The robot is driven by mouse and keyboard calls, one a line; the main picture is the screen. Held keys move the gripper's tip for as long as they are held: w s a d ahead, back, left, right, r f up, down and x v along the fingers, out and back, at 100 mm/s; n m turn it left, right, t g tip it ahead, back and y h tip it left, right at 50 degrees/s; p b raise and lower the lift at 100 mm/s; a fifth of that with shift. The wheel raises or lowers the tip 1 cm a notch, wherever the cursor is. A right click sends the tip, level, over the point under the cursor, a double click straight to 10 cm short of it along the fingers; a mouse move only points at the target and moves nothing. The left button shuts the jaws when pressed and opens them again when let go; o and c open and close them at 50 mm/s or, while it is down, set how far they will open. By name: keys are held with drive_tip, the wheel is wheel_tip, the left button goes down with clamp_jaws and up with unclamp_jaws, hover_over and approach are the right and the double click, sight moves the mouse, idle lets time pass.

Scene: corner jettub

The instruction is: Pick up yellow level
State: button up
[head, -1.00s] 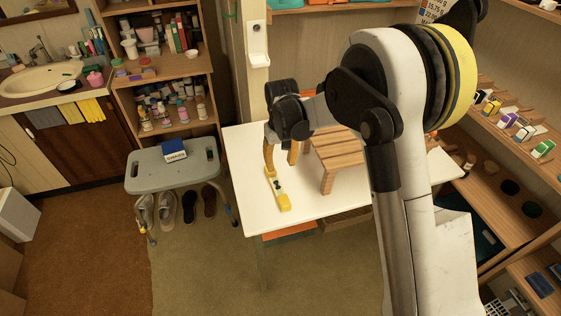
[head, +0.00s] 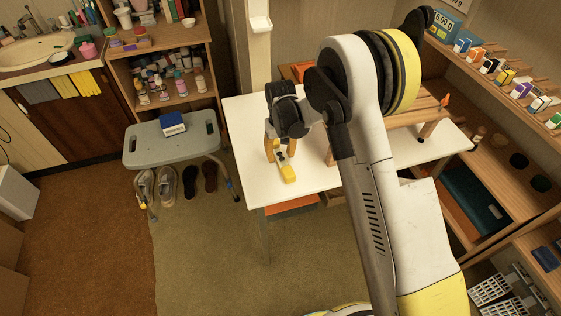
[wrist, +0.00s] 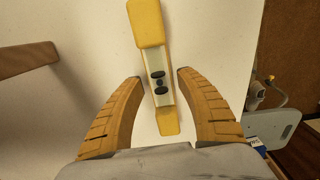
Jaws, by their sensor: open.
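The yellow level (head: 284,164) lies on the white table (head: 240,115), near its front left part. In the wrist view the level (wrist: 155,75) has yellow ends and a pale middle with dark round marks. My gripper (head: 277,153) is right over the level, fingers pointing down. In the wrist view my gripper (wrist: 158,75) is open, with one tan finger on each side of the level. A gap shows between each finger and the level. I cannot tell the exact height of the fingertips above the table.
A small wooden bench (head: 415,112) stands on the table just right of my gripper, and part of it (wrist: 25,60) shows in the wrist view. A grey stool (head: 150,147) with a blue box (head: 173,123) stands left of the table. Bare tabletop surrounds the level.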

drive_tip(key=shift+f, duration=0.15)
drive_tip(key=shift+c, duration=0.5)
clamp_jaws()
